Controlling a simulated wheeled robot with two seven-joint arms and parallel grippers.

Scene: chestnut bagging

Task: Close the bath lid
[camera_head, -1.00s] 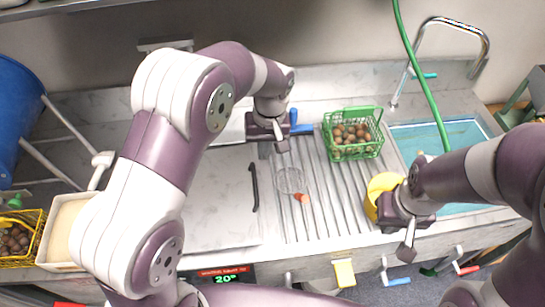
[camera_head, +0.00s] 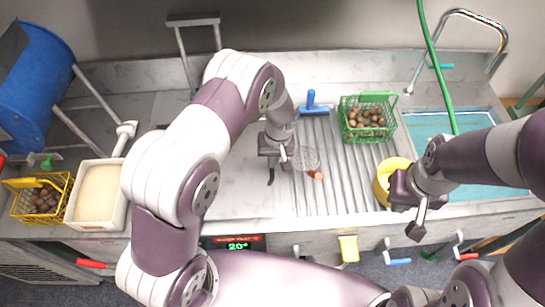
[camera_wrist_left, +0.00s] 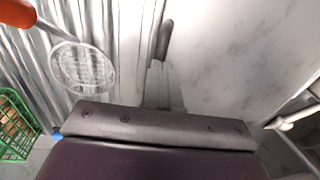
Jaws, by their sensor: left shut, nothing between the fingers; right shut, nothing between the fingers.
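The bath lid (camera_head: 236,188) is a pale marbled panel left of the ribbed drainboard and looks flat. Its dark bar handle (camera_head: 271,176) lies along the right side, partly hidden by my left gripper. My left gripper (camera_head: 283,154) is shut and empty, above the far end of the handle. In the left wrist view its fingers (camera_wrist_left: 163,85) are together, close in line with the handle (camera_wrist_left: 165,40). I cannot tell whether they touch it. My right gripper (camera_head: 416,230) is shut and empty, at the counter's front edge beside the yellow bowl (camera_head: 384,186).
A round mesh strainer (camera_head: 306,158) with an orange handle lies on the drainboard (camera_head: 340,185). A green basket of chestnuts (camera_head: 367,118) and a blue-handled tool (camera_head: 313,104) stand behind. A white tub (camera_head: 97,194), yellow basket (camera_head: 42,199) and blue drum (camera_head: 38,85) are at left.

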